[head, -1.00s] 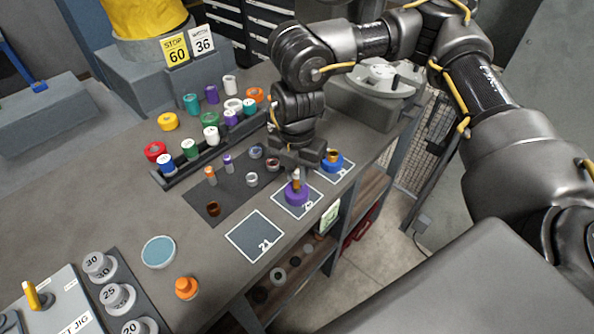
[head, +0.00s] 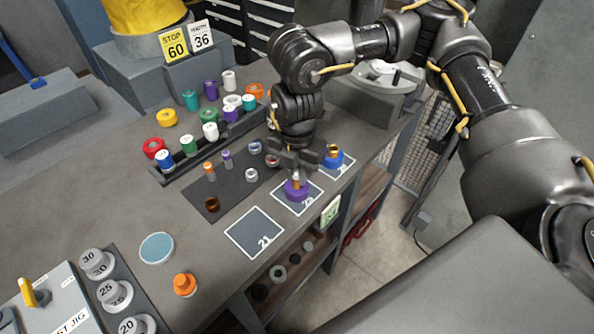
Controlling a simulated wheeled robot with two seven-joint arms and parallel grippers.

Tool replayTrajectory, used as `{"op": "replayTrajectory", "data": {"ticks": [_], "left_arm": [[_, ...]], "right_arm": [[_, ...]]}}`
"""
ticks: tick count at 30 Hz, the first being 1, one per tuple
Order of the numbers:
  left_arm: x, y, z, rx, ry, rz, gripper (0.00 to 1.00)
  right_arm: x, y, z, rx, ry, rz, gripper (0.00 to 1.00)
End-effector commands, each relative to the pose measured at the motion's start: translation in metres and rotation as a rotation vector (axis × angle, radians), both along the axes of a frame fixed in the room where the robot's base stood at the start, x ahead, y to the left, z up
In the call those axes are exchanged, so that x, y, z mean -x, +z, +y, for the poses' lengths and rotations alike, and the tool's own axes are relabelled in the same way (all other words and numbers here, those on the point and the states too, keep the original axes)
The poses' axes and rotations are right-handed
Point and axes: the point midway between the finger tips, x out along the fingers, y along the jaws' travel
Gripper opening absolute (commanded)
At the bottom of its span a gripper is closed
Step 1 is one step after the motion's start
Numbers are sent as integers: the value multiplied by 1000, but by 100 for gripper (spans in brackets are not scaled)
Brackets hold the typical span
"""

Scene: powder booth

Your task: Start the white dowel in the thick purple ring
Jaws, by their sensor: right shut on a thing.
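A thick purple ring (head: 297,192) sits on the middle outlined square near the bench's front edge. My right gripper (head: 297,172) is directly above it, pointing down and shut on a small upright piece (head: 296,182). A white cylinder (head: 210,131) stands in the dark rack and another white one (head: 229,80) stands behind the rack. My left gripper is not in view.
A blue piece with a brown-gold ring (head: 333,160) sits close to the right gripper. An empty square (head: 254,233) lies to the left. Small pegs and rings stand on a dark mat (head: 203,188). An orange piece (head: 185,285) stands near the front.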

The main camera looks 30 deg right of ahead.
Motion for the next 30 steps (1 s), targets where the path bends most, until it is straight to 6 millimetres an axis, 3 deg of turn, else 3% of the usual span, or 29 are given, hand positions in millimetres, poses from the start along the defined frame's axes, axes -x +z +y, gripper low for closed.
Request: {"op": "replayTrajectory", "data": {"ticks": [1, 2, 7, 17, 20, 30], "left_arm": [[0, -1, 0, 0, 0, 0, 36], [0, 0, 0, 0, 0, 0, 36], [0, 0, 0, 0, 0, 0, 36], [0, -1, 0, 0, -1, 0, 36], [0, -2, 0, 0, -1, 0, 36], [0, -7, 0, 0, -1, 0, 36]], "right_arm": [[0, -1, 0, 0, 0, 0, 0], [0, 0, 0, -1, 0, -1, 21], [0, 0, 0, 0, 0, 0, 43], [0, 3, 0, 0, 0, -1, 43], [-1, 15, 0, -1, 1, -4, 43], [-1, 80, 0, 0, 0, -5, 43]]}}
